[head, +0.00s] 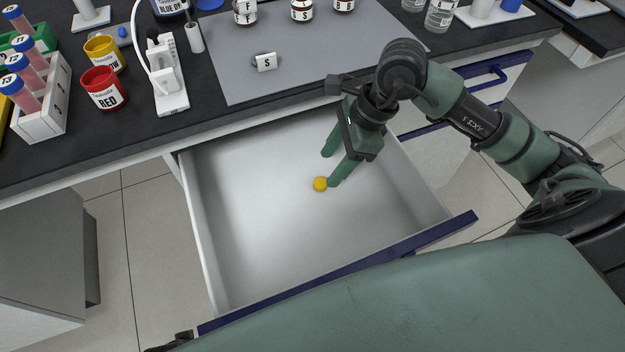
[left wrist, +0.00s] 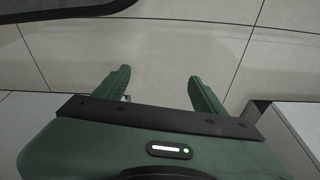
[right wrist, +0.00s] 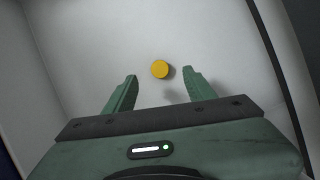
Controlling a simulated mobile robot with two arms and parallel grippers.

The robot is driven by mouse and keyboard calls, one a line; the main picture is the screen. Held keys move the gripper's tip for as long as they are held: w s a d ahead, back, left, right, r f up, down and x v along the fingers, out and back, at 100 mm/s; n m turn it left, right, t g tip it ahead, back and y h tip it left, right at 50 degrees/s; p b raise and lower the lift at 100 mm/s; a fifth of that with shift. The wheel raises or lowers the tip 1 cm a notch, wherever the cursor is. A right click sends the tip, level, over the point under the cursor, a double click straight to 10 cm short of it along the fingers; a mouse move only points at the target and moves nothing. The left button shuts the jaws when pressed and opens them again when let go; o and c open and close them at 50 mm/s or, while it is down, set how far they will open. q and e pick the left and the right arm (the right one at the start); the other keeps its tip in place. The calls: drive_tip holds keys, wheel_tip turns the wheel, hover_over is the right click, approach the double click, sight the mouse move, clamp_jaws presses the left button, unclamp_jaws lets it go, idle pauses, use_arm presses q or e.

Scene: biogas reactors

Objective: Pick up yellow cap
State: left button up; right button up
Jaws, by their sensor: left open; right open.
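The yellow cap (head: 320,184) lies on the floor of an open white drawer (head: 240,240). My right gripper (head: 330,168) reaches down into the drawer, open and empty, close to the cap. In the right wrist view the cap (right wrist: 160,69) shows a little beyond the fingertips, about midway between the two fingers (right wrist: 162,78). It is not between the pads. My left gripper (left wrist: 160,78) is open and empty above the tiled floor, away from the drawer.
The dark counter above the drawer holds a red cup (head: 104,89), a yellow cup (head: 105,53), a tube rack (head: 45,108) and a grey mat (head: 300,65) with several labelled bottles. The drawer's blue front (head: 340,276) and side walls bound my right gripper. The rest of the drawer is empty.

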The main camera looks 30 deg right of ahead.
sight(320, 182)
drive_tip(key=x, duration=0.5)
drive_tip(key=shift+s+f, duration=0.1)
drive_tip(key=shift+f, duration=0.25)
use_arm(q)
drive_tip(key=shift+w+r, duration=0.3)
drive_tip(key=shift+r, duration=0.65)
use_arm(e)
clamp_jaws()
